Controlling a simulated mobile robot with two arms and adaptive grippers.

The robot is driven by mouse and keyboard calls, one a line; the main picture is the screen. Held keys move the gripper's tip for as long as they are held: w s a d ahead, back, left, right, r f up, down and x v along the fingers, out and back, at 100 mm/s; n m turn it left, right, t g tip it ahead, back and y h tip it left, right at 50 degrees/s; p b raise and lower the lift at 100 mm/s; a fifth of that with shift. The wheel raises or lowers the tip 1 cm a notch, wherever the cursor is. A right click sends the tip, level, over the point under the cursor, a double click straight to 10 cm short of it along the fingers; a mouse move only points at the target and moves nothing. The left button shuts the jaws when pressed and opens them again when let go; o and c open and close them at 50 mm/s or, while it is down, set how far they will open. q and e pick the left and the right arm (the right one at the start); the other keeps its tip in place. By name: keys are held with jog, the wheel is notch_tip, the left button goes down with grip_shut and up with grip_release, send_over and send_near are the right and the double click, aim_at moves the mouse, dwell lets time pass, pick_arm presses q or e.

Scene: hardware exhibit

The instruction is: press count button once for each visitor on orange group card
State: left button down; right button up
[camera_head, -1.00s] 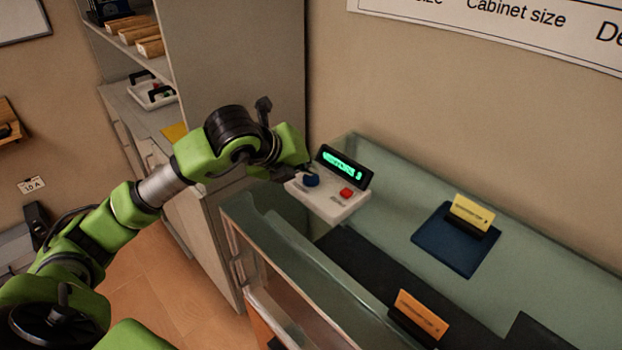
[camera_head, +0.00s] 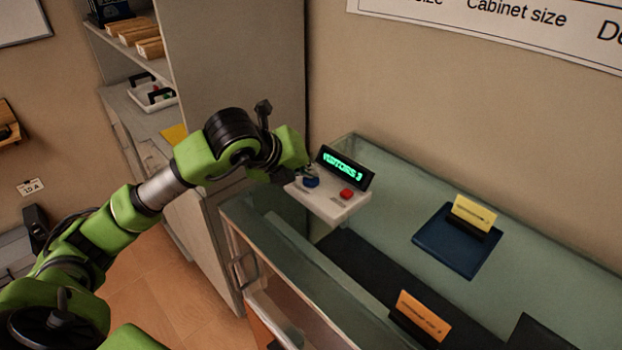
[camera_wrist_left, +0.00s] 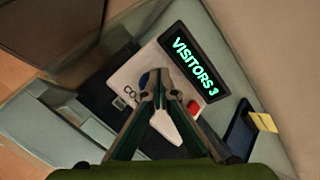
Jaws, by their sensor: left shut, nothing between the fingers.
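A white counter box (camera_head: 332,203) sits on the glass case top, with a blue button (camera_head: 311,182), a red button (camera_head: 347,194) and a black display (camera_head: 345,166). In the left wrist view the display (camera_wrist_left: 194,63) reads "VISITORS 3" in green. My left gripper (camera_head: 306,172) is shut and empty, close over the blue button. In the left wrist view its fingers partly hide the blue button (camera_wrist_left: 144,80); contact cannot be told. An orange card (camera_head: 422,315) stands in a dark holder at the front; its print is too small to read. My right gripper is out of view.
A yellow card (camera_head: 473,212) stands on a dark blue mat (camera_head: 456,260) to the right on the glass top. A tall grey cabinet (camera_head: 240,60) stands behind my left arm. The glass around the box is mostly clear.

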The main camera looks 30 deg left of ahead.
aim_at(309, 180)
pick_arm(q)
jog(key=shift+f, duration=0.2)
jog(key=shift+r, duration=0.1)
dwell(0.4)
jog(key=shift+r, duration=0.8)
jog(key=shift+r+p, duration=1.7)
jog(key=shift+r, duration=0.85)
